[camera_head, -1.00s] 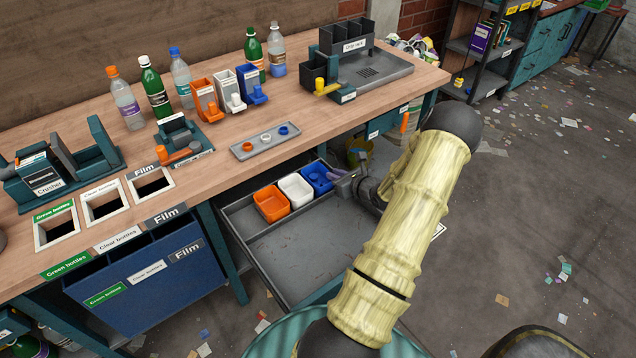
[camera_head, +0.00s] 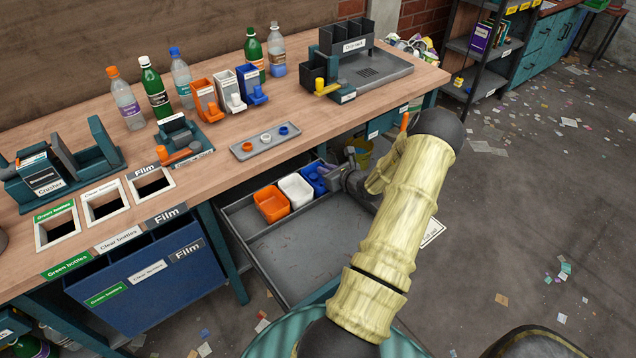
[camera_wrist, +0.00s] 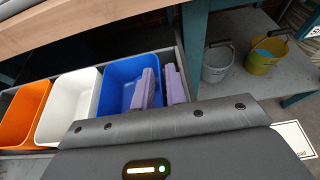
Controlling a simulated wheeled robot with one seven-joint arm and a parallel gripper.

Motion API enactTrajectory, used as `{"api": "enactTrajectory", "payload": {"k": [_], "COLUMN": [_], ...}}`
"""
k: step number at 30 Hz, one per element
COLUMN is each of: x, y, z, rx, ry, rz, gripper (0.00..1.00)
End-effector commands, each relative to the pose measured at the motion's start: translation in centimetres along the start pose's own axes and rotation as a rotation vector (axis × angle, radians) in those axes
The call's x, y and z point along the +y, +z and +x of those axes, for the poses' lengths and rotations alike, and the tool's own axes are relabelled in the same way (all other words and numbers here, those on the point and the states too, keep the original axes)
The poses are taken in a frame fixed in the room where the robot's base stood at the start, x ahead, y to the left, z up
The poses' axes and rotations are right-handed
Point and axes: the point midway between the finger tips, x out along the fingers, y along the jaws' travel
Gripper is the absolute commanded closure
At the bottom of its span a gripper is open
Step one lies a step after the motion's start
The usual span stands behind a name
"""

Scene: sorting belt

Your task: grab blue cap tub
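The blue tub (camera_wrist: 118,88) stands at the right end of a row of three tubs in the open drawer; it also shows in the head view (camera_head: 311,176), partly covered by my gripper. My gripper's two purple fingers (camera_wrist: 163,86) are at the tub's right side in the wrist view. The left finger overlaps the tub's inside, the right one is beyond its right rim, with a narrow gap between them. Whether they press on the wall cannot be seen. In the head view my gripper (camera_head: 338,177) is beside the tub, with my forearm in front.
A white tub (camera_head: 296,190) and an orange tub (camera_head: 271,204) stand left of the blue one. The drawer floor (camera_head: 310,245) in front is clear. The workbench top (camera_head: 215,155) overhangs the drawer's back. Grey (camera_wrist: 217,63) and yellow (camera_wrist: 265,55) buckets stand to the right.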

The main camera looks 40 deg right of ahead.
Motion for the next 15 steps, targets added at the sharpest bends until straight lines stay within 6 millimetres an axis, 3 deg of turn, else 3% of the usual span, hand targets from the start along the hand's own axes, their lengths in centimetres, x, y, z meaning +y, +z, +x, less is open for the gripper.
{"api": "enactTrajectory", "payload": {"k": [7,10,15], "x": [-0.02,-0.02,-0.02], "y": [-0.01,-0.01,0.00], "z": [-0.03,-0.04,-0.04], "rx": [0.000,0.000,0.000], "ry": [0.000,0.000,0.000], "rz": [0.000,0.000,0.000], "gripper": [0.86,1.00,1.00]}}
